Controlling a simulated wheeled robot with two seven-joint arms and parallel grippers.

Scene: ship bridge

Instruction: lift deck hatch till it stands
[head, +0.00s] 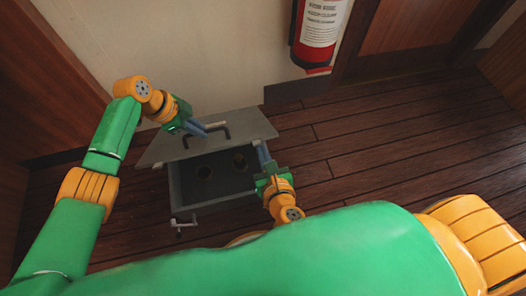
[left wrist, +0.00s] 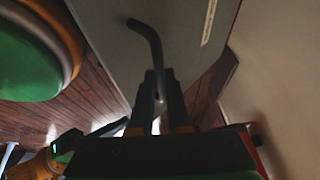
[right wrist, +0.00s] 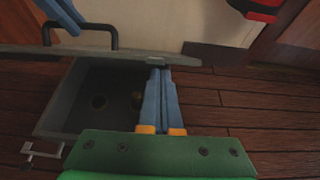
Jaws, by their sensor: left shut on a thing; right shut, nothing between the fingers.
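The grey deck hatch lid (head: 252,124) is raised at a tilt above its open dark compartment (head: 186,192). My left gripper (head: 205,132) is shut on the lid's black bar handle (head: 222,127). The left wrist view shows its fingers (left wrist: 159,82) around one end of the handle (left wrist: 148,38). My right gripper (head: 261,149) is shut and empty at the lid's right end. In the right wrist view its fingertips (right wrist: 160,72) are at the lid's lower edge (right wrist: 115,57); I cannot tell whether they touch.
A metal latch (head: 183,226) sticks out at the compartment's front left corner. A pale wall (head: 215,60) stands close behind the lid. A red fire extinguisher (head: 312,40) hangs at the back. The plank floor (head: 400,140) to the right is clear.

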